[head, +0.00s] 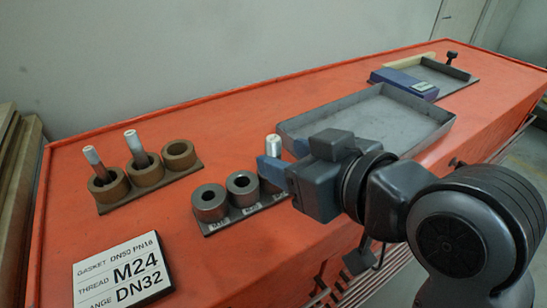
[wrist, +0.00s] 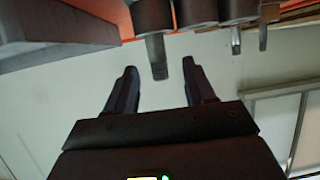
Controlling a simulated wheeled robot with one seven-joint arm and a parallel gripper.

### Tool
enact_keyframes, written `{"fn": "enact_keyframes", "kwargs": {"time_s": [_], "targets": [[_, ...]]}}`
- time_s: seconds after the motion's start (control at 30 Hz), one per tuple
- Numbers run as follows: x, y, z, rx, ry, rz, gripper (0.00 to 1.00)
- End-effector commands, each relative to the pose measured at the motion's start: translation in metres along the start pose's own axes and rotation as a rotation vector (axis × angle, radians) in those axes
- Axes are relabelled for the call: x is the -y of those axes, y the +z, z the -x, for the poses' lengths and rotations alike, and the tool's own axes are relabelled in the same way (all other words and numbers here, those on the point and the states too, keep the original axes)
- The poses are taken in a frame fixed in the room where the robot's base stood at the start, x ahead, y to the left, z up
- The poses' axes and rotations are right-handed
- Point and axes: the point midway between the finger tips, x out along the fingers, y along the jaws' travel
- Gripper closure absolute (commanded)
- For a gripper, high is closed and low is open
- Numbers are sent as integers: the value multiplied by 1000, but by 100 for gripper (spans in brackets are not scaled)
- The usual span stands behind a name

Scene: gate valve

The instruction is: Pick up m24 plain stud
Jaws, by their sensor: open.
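A pale metal stud (head: 273,146) stands in the right-hand cup of a grey three-cup rack (head: 221,228), partly hidden by my gripper. Two more studs, left (head: 91,155) and middle (head: 131,139), lean in a brown rack (head: 160,184). The stud markings are too small to tell which is the m24 plain one. My gripper (head: 277,162) is open at the grey rack's right cup. In the wrist view the stud (wrist: 154,48) shows between the fingertips of my gripper (wrist: 161,68), with a gap on both sides.
A sign (head: 122,275) reading "Gasket DN50 PN16, Thread M24, DN32" lies at the front left of the orange bench (head: 235,115). A shallow grey tray (head: 420,130) is behind my gripper. A blue box (head: 404,83) and another tray (head: 455,82) are farther back.

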Motion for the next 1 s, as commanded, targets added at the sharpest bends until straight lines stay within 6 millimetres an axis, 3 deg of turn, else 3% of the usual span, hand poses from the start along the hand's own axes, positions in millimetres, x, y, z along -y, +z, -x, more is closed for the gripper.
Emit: {"fn": "enact_keyframes", "kwargs": {"time_s": [0.5, 0.83, 1.0], "targets": [[-2, 4, -62, 1, 0, 1, 46], [-2, 4, -67, -1, 1, 0, 47], [-2, 5, -67, 0, 1, 0, 63]]}}
